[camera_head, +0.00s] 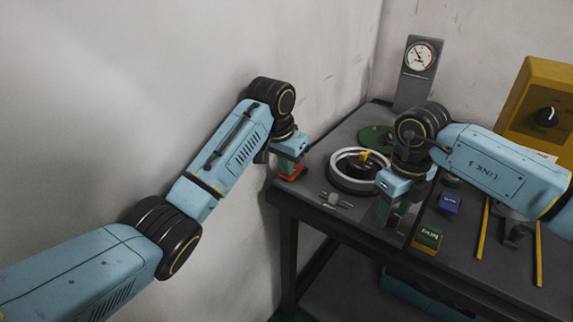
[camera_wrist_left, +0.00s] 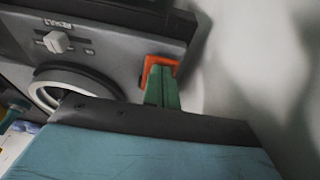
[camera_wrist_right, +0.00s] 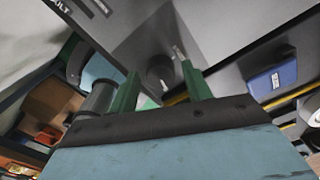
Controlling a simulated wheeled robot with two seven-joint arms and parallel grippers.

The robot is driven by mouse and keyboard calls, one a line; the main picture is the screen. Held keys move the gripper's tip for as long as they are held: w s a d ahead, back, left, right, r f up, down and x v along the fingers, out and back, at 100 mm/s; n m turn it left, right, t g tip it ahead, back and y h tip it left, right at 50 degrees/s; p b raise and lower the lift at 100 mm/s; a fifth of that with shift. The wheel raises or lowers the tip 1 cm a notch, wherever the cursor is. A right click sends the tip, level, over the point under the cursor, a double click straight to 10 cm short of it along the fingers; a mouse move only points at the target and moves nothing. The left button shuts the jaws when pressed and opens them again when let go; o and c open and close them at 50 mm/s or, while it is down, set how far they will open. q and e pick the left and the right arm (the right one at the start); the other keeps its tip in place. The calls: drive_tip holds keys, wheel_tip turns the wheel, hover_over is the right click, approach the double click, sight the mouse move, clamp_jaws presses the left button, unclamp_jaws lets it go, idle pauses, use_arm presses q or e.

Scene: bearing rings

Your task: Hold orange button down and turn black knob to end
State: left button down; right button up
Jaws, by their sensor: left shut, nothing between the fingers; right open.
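The orange button (camera_head: 292,174) sits at the left corner of the dark table. My left gripper (camera_head: 290,163) is shut and empty, pointing down over it. In the left wrist view its green fingers overlap the orange button (camera_wrist_left: 156,64); whether it is pressed down I cannot tell. My right gripper (camera_head: 386,212) is open, pointing down near the front of the grey panel. In the right wrist view a dark round knob (camera_wrist_right: 160,76) shows between its open fingers (camera_wrist_right: 161,72); contact is not clear. The head view hides this knob behind the gripper.
A bearing ring (camera_head: 338,178) lies between my grippers, with a small pale switch (camera_head: 333,199) in front. A yellow box (camera_head: 531,88) with another black knob (camera_head: 547,116) stands at the right. A blue block (camera_head: 449,202) and green-yellow block (camera_head: 428,238) lie right of my right gripper.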

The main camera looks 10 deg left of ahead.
drive_tip(key=n, duration=0.5)
drive_tip(key=shift+n, duration=0.4)
drive_tip(key=n, duration=1.4)
drive_tip(key=shift+c, duration=0.4)
